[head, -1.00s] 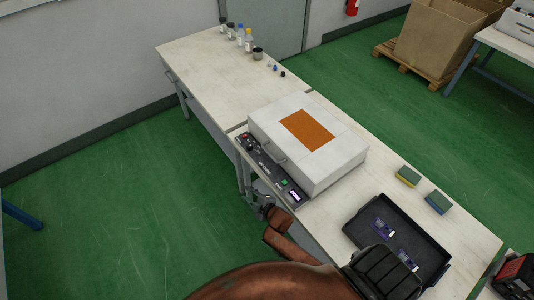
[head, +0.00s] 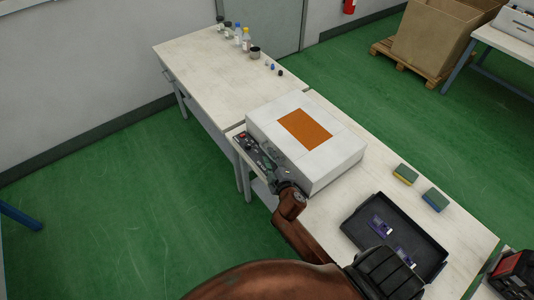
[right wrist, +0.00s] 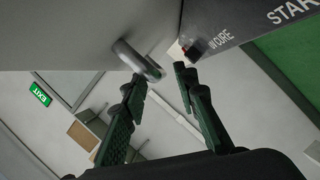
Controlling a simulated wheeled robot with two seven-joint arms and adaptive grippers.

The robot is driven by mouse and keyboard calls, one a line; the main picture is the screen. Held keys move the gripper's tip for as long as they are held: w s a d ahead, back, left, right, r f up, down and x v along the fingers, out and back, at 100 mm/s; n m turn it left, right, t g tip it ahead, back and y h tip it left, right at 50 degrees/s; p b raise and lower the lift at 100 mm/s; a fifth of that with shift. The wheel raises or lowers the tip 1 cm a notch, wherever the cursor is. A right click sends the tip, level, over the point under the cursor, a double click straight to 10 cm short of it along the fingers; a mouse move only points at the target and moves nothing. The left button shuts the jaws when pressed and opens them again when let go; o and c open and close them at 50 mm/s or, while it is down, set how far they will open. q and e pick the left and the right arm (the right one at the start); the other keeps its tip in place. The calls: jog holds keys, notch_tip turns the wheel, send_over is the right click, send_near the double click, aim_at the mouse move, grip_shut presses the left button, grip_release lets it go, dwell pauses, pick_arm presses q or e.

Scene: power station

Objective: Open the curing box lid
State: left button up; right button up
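The curing box (head: 335,165) is a white box with an orange panel (head: 305,129) on top, standing on the bench. Its lid looks shut. My right gripper (head: 272,168) is at the box's front left side, over the dark control panel (head: 245,145). In the right wrist view my right gripper (right wrist: 158,78) is open, with its fingers apart. A grey metal handle (right wrist: 135,58) on the box lies at the fingertips, its near end showing between them. I cannot tell whether they touch. My left gripper is not in view.
A black tray (head: 365,213) with purple-and-white items sits right of the box. Two sponges (head: 405,174) (head: 435,200) lie behind it. Several bottles (head: 238,35) stand at the bench's far end. The bench (head: 195,65) between bottles and box is mostly clear.

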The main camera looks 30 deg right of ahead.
jog(key=shift+x, duration=1.5)
grip_shut()
